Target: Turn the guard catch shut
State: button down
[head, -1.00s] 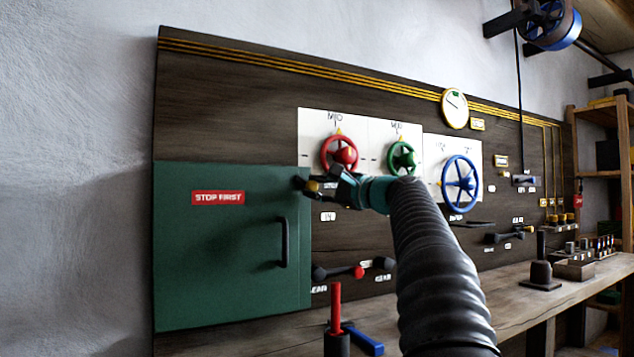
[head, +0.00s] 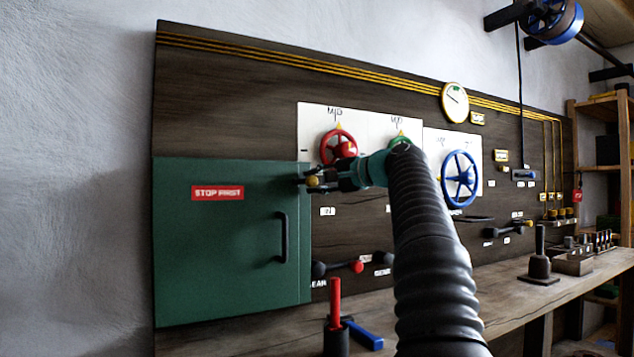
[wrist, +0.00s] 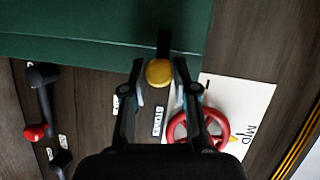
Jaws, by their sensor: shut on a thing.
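The green guard door (head: 235,260) with a red STOP FIRST sign and a black handle (head: 281,238) is closed against the dark board. The guard catch has a yellow knob (head: 313,181) and a dark bar, seen at the door's upper right edge. In the wrist view the yellow knob (wrist: 159,72) sits between my fingertips and the black bar (wrist: 163,42) reaches over the green door (wrist: 100,30). My gripper (head: 322,181) is shut on the knob, and it comes in from the right.
A red handwheel (head: 338,147) is close beside my gripper, and a green one (head: 398,141) is partly behind my arm. A blue handwheel (head: 458,180) is further right. A red-knobbed lever (head: 340,267) lies below. The bench (head: 560,285) holds a red-handled tool (head: 335,305).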

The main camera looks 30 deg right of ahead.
dwell(0.3)
jog(key=c, duration=0.9)
grip_release()
jog(key=v, duration=1.2)
